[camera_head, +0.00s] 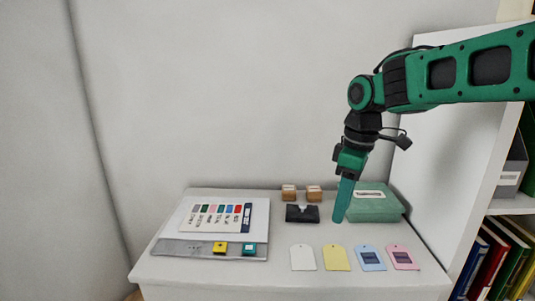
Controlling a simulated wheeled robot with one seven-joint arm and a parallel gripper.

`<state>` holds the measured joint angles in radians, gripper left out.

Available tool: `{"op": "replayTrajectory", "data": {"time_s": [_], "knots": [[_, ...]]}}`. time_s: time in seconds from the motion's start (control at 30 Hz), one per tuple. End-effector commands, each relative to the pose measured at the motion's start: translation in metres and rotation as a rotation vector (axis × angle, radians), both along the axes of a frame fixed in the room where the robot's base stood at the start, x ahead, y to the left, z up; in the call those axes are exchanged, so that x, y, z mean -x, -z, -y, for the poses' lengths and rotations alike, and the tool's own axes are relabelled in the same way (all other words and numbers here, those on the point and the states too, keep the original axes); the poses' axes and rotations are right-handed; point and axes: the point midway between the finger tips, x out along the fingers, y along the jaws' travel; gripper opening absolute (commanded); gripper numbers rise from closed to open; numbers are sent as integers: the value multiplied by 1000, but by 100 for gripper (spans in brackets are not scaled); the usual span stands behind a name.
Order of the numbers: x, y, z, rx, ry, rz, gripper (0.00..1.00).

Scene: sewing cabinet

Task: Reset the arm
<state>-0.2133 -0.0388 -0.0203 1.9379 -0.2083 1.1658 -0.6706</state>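My arm reaches in from the upper right, and its green and black gripper (342,208) points down over the right half of the white cabinet top (285,278). Its fingers show edge-on as one green shape, so I cannot tell how far apart they are. In the picture it overlaps the left edge of a green labelled box (373,207). Whether the fingertips touch anything is unclear. I see nothing held between them.
Tags in white (303,258), yellow (337,258), blue (370,258) and pink (402,257) lie along the front. Behind them are a dark holder (302,214) and two small wooden blocks (289,192). A colour chart (218,216) lies left. A bookshelf (515,205) stands right.

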Motion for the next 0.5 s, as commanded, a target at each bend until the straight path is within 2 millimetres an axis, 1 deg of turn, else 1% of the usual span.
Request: {"op": "replayTrajectory", "data": {"time_s": [0.03,0.17,0.27,0.37,0.4,0.47,0.5], "knots": [[6,0,13,2,52,1,39],[21,6,46,9,204,-9,39],[38,12,75,14,344,-18,39],[63,21,110,19,525,-30,39],[76,26,126,21,615,-35,39],[101,35,151,25,767,-46,39],[120,42,167,27,878,-54,39]]}}
